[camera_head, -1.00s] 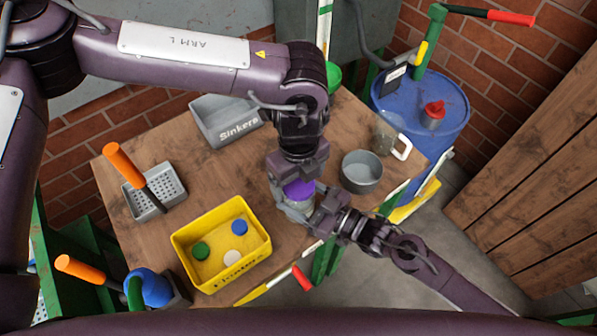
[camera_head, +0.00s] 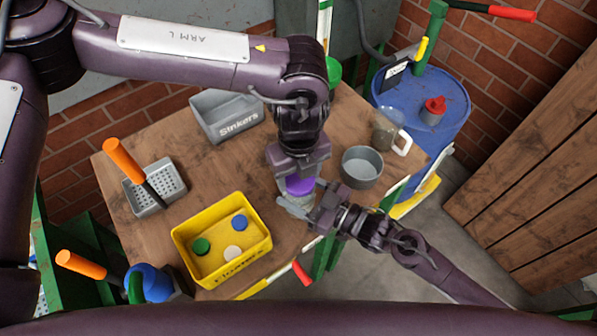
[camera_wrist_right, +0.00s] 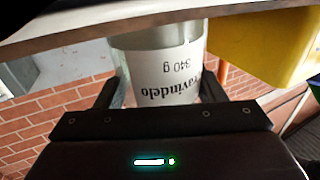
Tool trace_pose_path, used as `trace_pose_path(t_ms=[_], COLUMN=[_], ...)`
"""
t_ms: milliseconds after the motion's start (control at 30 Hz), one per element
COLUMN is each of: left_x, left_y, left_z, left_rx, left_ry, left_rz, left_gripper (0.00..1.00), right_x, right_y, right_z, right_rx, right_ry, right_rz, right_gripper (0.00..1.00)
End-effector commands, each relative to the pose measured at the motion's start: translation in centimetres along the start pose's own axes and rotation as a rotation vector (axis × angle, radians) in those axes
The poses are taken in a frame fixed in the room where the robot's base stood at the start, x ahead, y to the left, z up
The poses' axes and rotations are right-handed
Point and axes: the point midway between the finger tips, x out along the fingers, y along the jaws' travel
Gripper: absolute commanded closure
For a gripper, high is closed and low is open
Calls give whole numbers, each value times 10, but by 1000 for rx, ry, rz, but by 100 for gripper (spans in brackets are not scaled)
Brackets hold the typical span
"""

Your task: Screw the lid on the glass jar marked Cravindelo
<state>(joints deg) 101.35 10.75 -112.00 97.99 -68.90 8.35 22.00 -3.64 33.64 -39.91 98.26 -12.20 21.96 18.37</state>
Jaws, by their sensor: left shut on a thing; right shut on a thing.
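The glass jar (camera_wrist_right: 165,75) with the white label reading "Cravindelo 340 g" fills the middle of the right wrist view, its text upside down. My right gripper (camera_wrist_right: 160,92) is shut on the jar, one finger on each side. In the head view the jar (camera_head: 296,201) is mostly hidden by the grippers. A purple lid (camera_head: 299,187) shows right above it. My left gripper (camera_head: 299,176) comes down from above and is shut on the lid. The lid is at the jar's mouth, but I cannot tell how tightly it sits.
A yellow bin (camera_head: 181,247) with several coloured discs is at the front left. A grey "Sinkers" bin (camera_head: 228,124) stands at the back. A grey round pot (camera_head: 362,168) and a clear jug (camera_head: 385,133) are right of the jar. A perforated tray (camera_head: 172,184) is at left.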

Motion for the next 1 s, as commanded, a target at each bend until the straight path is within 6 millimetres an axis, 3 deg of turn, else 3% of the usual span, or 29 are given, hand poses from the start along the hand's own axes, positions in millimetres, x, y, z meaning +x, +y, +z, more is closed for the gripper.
trace_pose_path(t_ms=[700, 800, 933, 967, 1000], left_x=[1, 1, 1, 1, 1], left_y=[0, 0, 0, 0, 0], left_z=[0, 0, 0, 0, 0], left_rx=[1594, 1735, 1724, 1723, 1723], left_ry=[-1, -1, -1, -1, -1], left_rz=[1, 2, 1, 1, 1], left_gripper=[70, 70, 70, 40, 35], right_x=[0, 0, 0, 0, 0], right_y=[0, 0, 0, 0, 0], right_z=[0, 0, 0, 0, 0], right_rx=[0, 0, 0, 0, 0], right_ry=[-1, -1, -1, -1, -1], right_rz=[0, 0, 0, 0, 0], right_gripper=[100, 100, 100, 100, 100])
